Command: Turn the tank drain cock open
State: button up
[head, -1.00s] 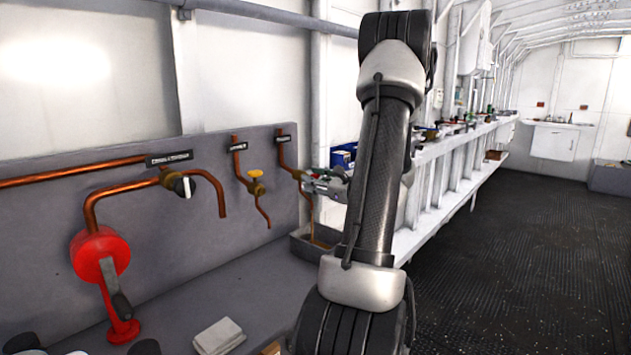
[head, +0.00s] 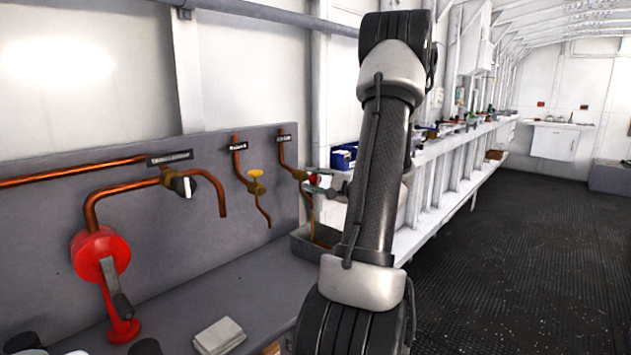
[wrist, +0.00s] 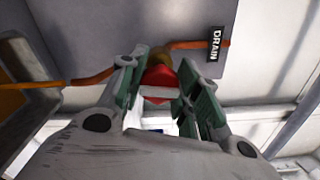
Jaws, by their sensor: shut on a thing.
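The drain cock is at the right end of the grey panel in the head view, with a brass body and a red handle (head: 314,179). In the wrist view the red handle (wrist: 157,80) sits between the green-padded fingers of my gripper (wrist: 160,92), below a black label reading DRAIN (wrist: 214,44). My gripper (head: 326,183) is shut on the handle. My arm hides part of the gripper's wrist in the head view.
A red hand pump (head: 100,252) stands at the left. A grey trough (head: 312,246) lies below the drain pipe.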

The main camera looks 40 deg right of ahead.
jog(key=shift+f+n, duration=0.1)
jog(key=shift+n, duration=0.7)
jog(key=o, duration=1)
jog(key=shift+o, duration=0.2)
jog(key=s, duration=1.2)
jog(key=shift+d, duration=0.4)
